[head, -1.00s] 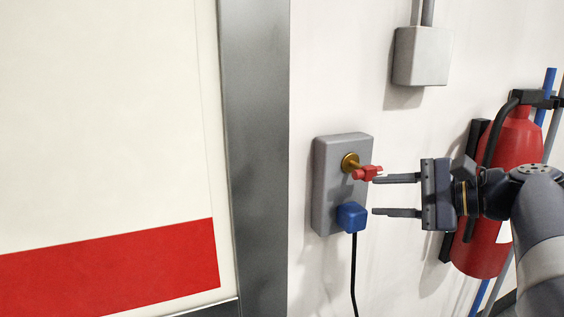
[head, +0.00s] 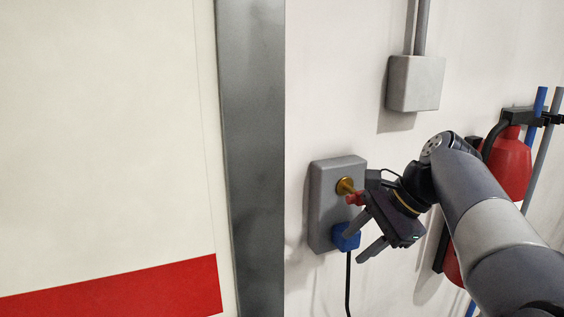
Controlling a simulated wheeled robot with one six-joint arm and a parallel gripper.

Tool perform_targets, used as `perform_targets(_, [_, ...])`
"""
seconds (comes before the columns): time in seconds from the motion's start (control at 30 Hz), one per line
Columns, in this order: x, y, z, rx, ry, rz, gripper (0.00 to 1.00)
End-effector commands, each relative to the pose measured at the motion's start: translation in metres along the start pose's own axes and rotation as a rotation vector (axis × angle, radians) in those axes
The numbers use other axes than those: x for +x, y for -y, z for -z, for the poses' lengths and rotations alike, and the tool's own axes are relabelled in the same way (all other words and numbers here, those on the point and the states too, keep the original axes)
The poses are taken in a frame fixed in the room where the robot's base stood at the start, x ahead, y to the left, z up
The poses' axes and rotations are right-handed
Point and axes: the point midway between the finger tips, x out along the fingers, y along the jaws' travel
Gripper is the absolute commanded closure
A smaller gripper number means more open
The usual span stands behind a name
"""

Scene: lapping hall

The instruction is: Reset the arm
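My arm reaches in from the lower right in the head view. My gripper (head: 358,241) is tilted, its fingers pointing down and to the left, with a clear gap between them and nothing seen held. It is in front of the grey wall box (head: 324,209). The brass fitting with a red key-like handle (head: 354,198) sticks out of the box just above the upper finger. The blue plug (head: 347,235) sits low on the box, partly hidden by that finger. I cannot tell whether the finger touches the handle or the plug.
A red fire extinguisher (head: 508,163) hangs at the right, partly behind my arm. A grey junction box (head: 415,83) is on the wall above. A black cable (head: 348,285) hangs from the plug. A metal door frame (head: 250,150) stands at the left.

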Motion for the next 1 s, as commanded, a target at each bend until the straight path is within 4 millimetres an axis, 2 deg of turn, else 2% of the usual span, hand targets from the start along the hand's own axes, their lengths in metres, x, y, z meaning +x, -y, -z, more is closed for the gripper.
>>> perform_targets(0.5, [-0.0088,0.0062,-0.0009,0.016,-0.210,-0.176,0.61])
perform_targets(1.0, [-0.0084,0.0057,0.0002,0.018,-0.226,-0.187,0.61])
